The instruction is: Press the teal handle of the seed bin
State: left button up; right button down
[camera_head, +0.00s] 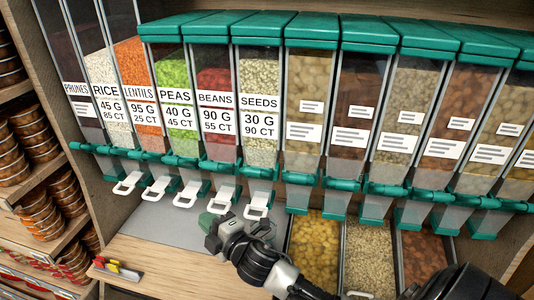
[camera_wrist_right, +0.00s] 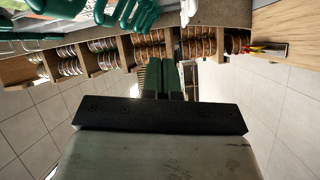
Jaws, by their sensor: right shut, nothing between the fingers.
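The seed bin (camera_head: 261,100) is a clear dispenser labelled "SEEDS 30 G 90 CT", with a teal lid, standing between the beans bin and an unnamed bin. Its teal handle (camera_head: 260,172) is at the bottom front, with a white pull (camera_head: 257,204) below it. My right gripper (camera_head: 212,225), with green fingers, is shut and empty, below and left of that handle and apart from it. In the right wrist view its green fingers (camera_wrist_right: 164,76) lie together. My left gripper is not in view.
The beans bin (camera_head: 214,98) is at the left. Open troughs (camera_head: 369,255) of loose food lie to the right. Colored-handled tools (camera_head: 117,268) lie on the wooden ledge (camera_head: 165,270). Shelves of jars (camera_head: 38,215) stand left. The grey tray surface (camera_head: 168,220) is clear.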

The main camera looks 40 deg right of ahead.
jog(key=s+a+r+n+g+y, duration=0.1)
jog(key=a+r+n+g+y, duration=0.35)
jog(key=n, duration=0.75)
jog(key=s+a+r+n+g+y+p, duration=0.1)
jog(key=r+n+g+y, duration=0.35)
jog(key=r+n, duration=0.5)
jog(key=s+a+r+n+g+y, duration=0.15)
jog(key=r+n+g+y, duration=0.3)
jog(key=n, duration=0.95)
jog(key=d+r+n+h, duration=0.2)
jog(key=d+h, duration=0.4)
jog(key=d, duration=0.2)
jog(key=d+r+n+g+h+p, duration=0.1)
jog(key=d+r+n+h, duration=0.2)
jog(key=d+h, duration=0.3)
jog(key=s+d+r+n+g+h, duration=0.1)
jog(key=d+r+n+h, duration=0.2)
jog(key=d+h, duration=0.3)
jog(key=shift+s+d+p, duration=0.1)
jog(key=shift+d+p, duration=0.25)
jog(key=shift+d, duration=1.55)
jog(key=shift+f, duration=0.1)
